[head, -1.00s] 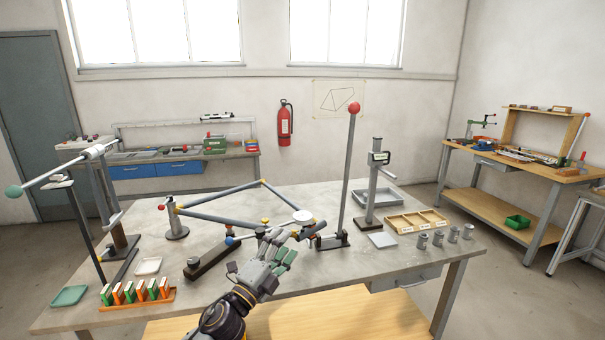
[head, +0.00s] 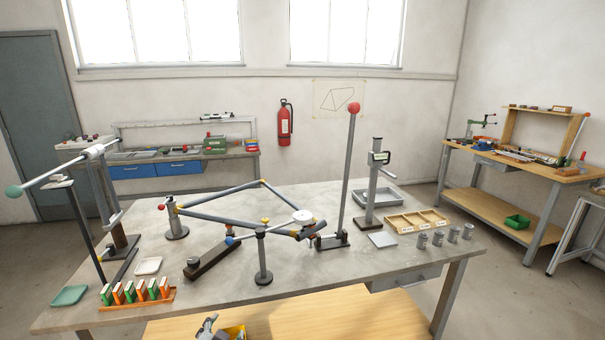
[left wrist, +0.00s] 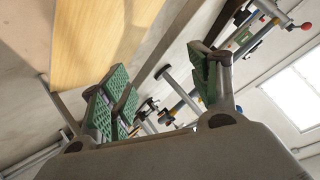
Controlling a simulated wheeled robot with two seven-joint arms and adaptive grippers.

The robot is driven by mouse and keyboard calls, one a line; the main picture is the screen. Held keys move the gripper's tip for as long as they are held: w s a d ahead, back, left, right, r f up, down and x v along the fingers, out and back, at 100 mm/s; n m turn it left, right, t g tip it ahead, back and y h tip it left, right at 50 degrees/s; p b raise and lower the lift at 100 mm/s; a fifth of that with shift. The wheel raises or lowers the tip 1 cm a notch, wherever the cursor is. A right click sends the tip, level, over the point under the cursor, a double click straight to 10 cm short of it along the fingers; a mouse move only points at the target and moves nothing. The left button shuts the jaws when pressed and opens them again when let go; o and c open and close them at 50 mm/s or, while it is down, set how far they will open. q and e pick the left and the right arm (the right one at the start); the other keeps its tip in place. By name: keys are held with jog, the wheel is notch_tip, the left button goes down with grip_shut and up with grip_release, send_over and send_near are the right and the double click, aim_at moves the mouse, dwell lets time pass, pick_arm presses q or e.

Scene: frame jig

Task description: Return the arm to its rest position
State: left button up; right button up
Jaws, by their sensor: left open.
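My left gripper (left wrist: 160,72) shows in the left wrist view with its green-padded fingers spread and nothing between them. In the head view the arm is out of the space over the table. My right gripper is in neither view.
A red-knobbed lever (head: 346,180) and a height gauge (head: 374,185) stand upright on the table. An orange rack (head: 138,298) of coloured blocks sits at its front left.

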pick_arm(q)
jog(key=s+a+f+n+g+h, duration=0.15)
jog(key=s+f+g, duration=0.3)
jog(key=s, duration=0.55)
jog(key=s+a+f+n+g+y, duration=0.1)
jog(key=s+f+n+g, duration=0.3)
jog(key=s, duration=0.5)
notch_tip(320, 180, down, 20)
jog(key=w+m, duration=0.2)
jog(key=s+a+f+g, duration=0.1)
jog(key=s+f, duration=0.3)
jog(key=f, duration=0.6)
jog(key=s+a+f, duration=0.1)
jog(key=s+f, duration=0.3)
jog(key=f, duration=0.6)
jog(key=s+a+f, duration=0.2)
jog(key=s+f, duration=0.4)
jog(key=s, duration=0.2)
jog(key=s+a+f, duration=0.3)
jog(key=s+f, duration=0.4)
jog(key=s, duration=0.2)
jog(key=shift+s+g, duration=0.25)
jog(key=shift+g, duration=0.1)
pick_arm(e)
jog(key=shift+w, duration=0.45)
